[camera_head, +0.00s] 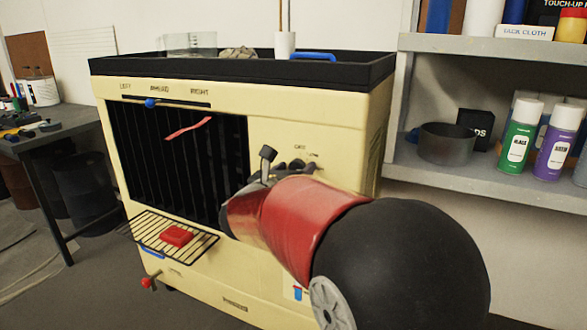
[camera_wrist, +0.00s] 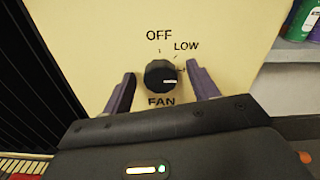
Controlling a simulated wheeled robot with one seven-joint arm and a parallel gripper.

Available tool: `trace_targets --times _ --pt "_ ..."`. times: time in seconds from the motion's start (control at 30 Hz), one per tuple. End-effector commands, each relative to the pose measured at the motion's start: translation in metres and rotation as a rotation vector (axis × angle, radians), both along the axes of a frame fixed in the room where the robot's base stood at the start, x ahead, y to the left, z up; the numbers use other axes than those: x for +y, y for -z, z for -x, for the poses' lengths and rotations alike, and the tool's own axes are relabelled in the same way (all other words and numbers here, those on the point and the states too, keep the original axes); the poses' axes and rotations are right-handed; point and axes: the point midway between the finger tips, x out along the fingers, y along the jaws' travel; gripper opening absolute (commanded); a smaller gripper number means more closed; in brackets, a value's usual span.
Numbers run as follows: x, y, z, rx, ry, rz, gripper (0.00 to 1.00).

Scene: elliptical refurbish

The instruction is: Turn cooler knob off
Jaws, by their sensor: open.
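The cooler (camera_head: 280,127) is a cream box with a black top tray and a dark front grille. Its black fan knob (camera_wrist: 160,74) shows in the wrist view, on the cream panel, with OFF above it, LOW at its upper right and FAN below. The knob's white mark points to the right, not at OFF. My gripper (camera_wrist: 160,83) is open, with one finger to the left of the knob and one to the right; a gap shows on both sides. In the head view my arm largely hides the gripper and the fan knob.
A wire rack (camera_head: 165,238) with a red block (camera_head: 176,236) juts out below the grille. A blue slider (camera_head: 150,103) sits above the grille. A shelf (camera_head: 490,178) with spray cans stands at the right, and a workbench (camera_head: 60,140) at the left.

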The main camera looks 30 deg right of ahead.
Motion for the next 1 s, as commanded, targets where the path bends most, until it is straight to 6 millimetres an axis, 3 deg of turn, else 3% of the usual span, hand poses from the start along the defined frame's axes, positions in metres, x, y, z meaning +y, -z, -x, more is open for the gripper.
trace_targets --times 0.2,0.53,1.0 --pt "-0.0003 0.0003 -0.0003 0.0 -0.001 0.0 0.59" --pt "0.0001 0.0004 -0.0002 0.0 -0.001 0.0 0.16" --pt "0.0006 0.0027 -0.0003 0.089 -0.002 0.068 0.15"
